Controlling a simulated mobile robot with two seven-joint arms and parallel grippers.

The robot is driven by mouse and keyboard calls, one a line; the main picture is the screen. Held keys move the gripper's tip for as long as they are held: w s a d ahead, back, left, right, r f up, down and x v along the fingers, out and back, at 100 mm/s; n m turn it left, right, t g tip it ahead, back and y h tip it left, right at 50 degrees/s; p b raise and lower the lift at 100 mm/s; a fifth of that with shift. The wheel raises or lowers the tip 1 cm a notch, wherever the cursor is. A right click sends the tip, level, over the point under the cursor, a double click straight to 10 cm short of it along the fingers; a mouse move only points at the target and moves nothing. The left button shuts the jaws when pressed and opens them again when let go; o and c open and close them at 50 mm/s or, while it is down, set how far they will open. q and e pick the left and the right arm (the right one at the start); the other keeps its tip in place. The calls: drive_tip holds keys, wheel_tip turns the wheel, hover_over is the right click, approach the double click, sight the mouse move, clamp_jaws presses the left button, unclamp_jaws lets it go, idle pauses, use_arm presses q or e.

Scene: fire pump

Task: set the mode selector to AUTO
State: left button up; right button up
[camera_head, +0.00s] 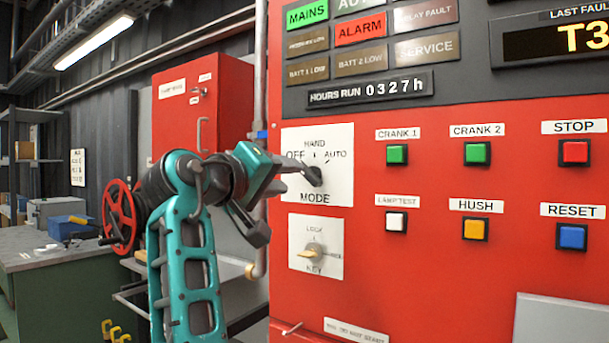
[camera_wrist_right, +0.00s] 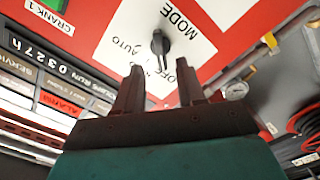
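The mode selector is a dark knob (camera_head: 315,176) on a white plate (camera_head: 338,190) marked OFF, HAND, AUTO and MODE, on the red panel. In the right wrist view the knob (camera_wrist_right: 160,42) lies just beyond and between the fingertips, with its narrow end seemingly toward HAND; its exact setting is hard to tell. My right gripper (camera_head: 288,178) is at the plate's left side, its fingers reaching toward the knob and partly covering the plate. In the right wrist view its two fingers (camera_wrist_right: 158,70) are apart with nothing between them. My left gripper is not in view.
Below is a LOCK/KEY switch (camera_head: 314,252). To the right are CRANK 1 (camera_head: 397,154), CRANK 2, STOP, LAMP TEST, HUSH and RESET buttons. The ALARM tile (camera_head: 360,29) is above. A pipe with a blue fitting runs along the panel's left edge. A workbench stands at left.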

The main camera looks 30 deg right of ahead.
sight(305, 175)
drive_tip(key=x, duration=0.7)
drive_tip(key=shift+a, duration=0.1)
drive_tip(key=shift+c, duration=0.2)
clamp_jaws()
